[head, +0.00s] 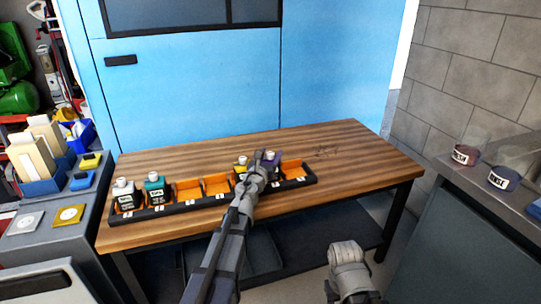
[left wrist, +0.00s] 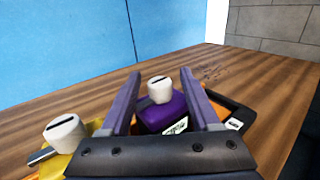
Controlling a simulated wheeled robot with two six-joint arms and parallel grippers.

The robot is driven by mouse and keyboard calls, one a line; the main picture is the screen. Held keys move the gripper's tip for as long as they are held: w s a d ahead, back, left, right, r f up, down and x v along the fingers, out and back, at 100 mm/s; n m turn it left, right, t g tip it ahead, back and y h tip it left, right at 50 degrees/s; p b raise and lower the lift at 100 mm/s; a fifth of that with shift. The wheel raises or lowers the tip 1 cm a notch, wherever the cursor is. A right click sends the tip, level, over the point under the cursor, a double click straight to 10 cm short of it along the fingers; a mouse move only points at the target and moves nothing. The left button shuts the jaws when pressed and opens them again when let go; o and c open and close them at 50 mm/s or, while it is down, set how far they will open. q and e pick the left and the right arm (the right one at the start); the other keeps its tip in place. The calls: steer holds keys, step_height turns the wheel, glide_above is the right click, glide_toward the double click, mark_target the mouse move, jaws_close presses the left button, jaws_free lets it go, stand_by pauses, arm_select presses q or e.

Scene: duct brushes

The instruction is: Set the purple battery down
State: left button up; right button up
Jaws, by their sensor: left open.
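The purple battery (left wrist: 168,112) has a white knob on top and a pale label. It sits upright in an orange slot of the black tray (head: 175,209) on the wooden table. It also shows in the head view (head: 276,157), partly hidden by my left gripper (head: 265,157). In the left wrist view my left gripper (left wrist: 160,90) is open, with one finger on each side of the battery. Contact with the fingers cannot be made out. A yellow battery (head: 238,165) stands in the slot just left of it.
A blue cabinet (head: 190,95) stands behind the table.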

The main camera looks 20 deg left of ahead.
arm_select(q)
steer(key=shift+r, duration=0.15)
steer(key=s, duration=1.2)
steer(key=shift+a, duration=0.2)
